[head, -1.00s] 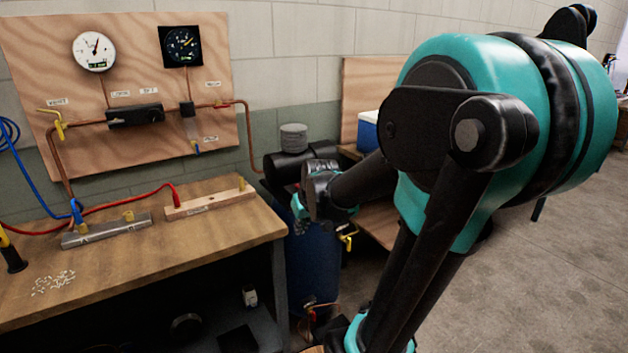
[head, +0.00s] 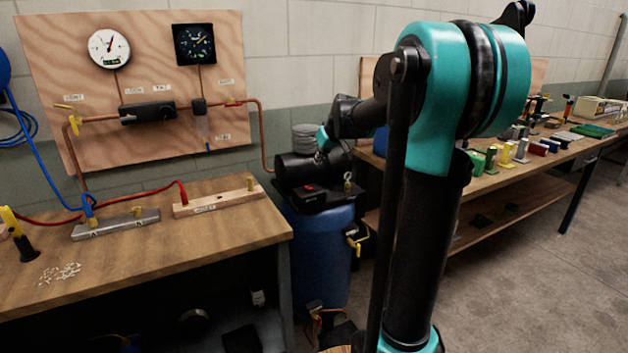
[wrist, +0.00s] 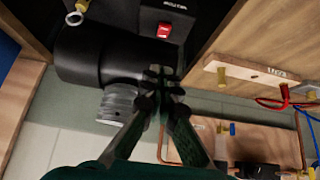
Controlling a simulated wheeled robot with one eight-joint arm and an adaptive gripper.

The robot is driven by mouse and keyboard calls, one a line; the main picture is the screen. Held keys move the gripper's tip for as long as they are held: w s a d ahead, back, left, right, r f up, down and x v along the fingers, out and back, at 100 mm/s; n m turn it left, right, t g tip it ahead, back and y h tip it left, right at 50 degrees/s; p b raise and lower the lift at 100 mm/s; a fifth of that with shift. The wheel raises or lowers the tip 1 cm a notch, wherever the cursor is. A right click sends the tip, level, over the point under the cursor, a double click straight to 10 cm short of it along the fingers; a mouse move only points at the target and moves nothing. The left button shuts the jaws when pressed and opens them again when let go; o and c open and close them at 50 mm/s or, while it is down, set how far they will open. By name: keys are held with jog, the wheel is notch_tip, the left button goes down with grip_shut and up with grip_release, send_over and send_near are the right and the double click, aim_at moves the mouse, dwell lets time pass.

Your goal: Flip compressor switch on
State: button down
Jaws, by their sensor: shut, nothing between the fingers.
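The compressor stands right of the near workbench. It has a blue tank (head: 322,250), a black motor (head: 292,167) and a black switch box (head: 318,201) on top. The red switch (head: 309,188) is on that box. In the wrist view the red switch (wrist: 164,30) sits beside a small white label. I cannot tell which way the rocker is set. My gripper (wrist: 160,76) is shut and empty, with its tips over the motor's edge, short of the switch in the picture. In the head view my gripper (head: 321,156) is small and partly hidden against the motor.
A ribbed grey cylinder (wrist: 116,105) juts from the motor. A brass ring fitting (head: 347,183) stands beside the switch box, and a yellow-handled valve (head: 356,241) is on the tank. The near workbench (head: 235,225) and gauge board (head: 140,60) are left; another bench (head: 500,178) is right.

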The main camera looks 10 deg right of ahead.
send_over(310, 188)
jog(key=s, duration=0.1)
notch_tip(310, 188, down, 8)
jog(key=shift+s+f, duration=0.1)
jog(key=shift+s+d+f, duration=0.1)
jog(key=shift+s+f, duration=0.05)
jog(key=shift+f, duration=0.45)
jog(key=shift+s+d+f, duration=0.1)
jog(key=shift+s+f, duration=0.05)
jog(key=shift+f, duration=1.05)
jog(key=shift+s+f, duration=0.1)
jog(key=shift+s+f, duration=0.1)
jog(key=shift+f, duration=0.25)
jog(key=shift+r, duration=0.2)
jog(key=shift+r, duration=0.6)
